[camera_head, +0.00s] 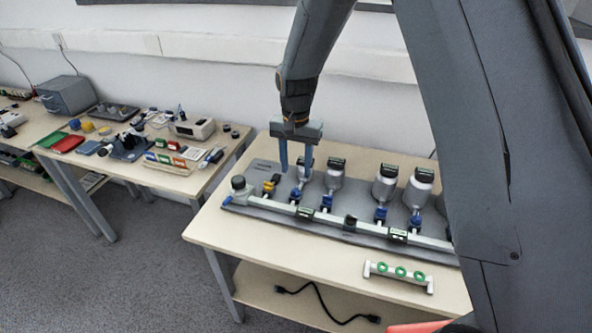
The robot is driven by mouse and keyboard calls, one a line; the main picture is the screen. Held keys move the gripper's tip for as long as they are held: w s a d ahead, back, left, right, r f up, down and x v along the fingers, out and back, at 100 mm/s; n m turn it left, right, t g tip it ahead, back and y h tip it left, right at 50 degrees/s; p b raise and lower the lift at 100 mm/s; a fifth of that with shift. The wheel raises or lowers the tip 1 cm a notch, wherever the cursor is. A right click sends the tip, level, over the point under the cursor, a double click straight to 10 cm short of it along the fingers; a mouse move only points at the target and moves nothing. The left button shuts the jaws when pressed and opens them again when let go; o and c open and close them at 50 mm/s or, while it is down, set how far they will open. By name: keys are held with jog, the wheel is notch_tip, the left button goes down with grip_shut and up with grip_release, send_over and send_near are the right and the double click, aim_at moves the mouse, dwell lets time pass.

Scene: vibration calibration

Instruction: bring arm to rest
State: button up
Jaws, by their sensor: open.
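My arm comes down from the top of the head view, and a large grey link of it covers the right side. My gripper (292,160) points down over the left part of the near table (228,222). Its two blue-grey fingers are apart with nothing seen between them. The fingers are at the left end of a grey rig (345,228), in front of or beside the leftmost silver canister (305,168). I cannot tell whether they touch it.
Several silver canisters with dark caps, one of them (385,183), stand on the rig. A white holder with green rings (398,275) lies at the table's front. A black cable (318,296) is on the lower shelf. A cluttered second table (75,160) stands left; grey floor (130,270) is clear.

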jog(key=shift+s+d, duration=0.1)
jog(key=s+d+r+n, duration=0.2)
jog(key=s+d+r, duration=0.2)
jog(key=s+d, duration=0.4)
jog(key=s+d+r+n+t, duration=0.1)
jog(key=s+d+r+n, duration=0.1)
jog(key=s+d, duration=0.7)
jog(key=s+r, duration=0.1)
jog(key=s, duration=0.5)
jog(key=shift+r, duration=0.35)
jog(key=shift+a, duration=0.1)
dwell(1.5)
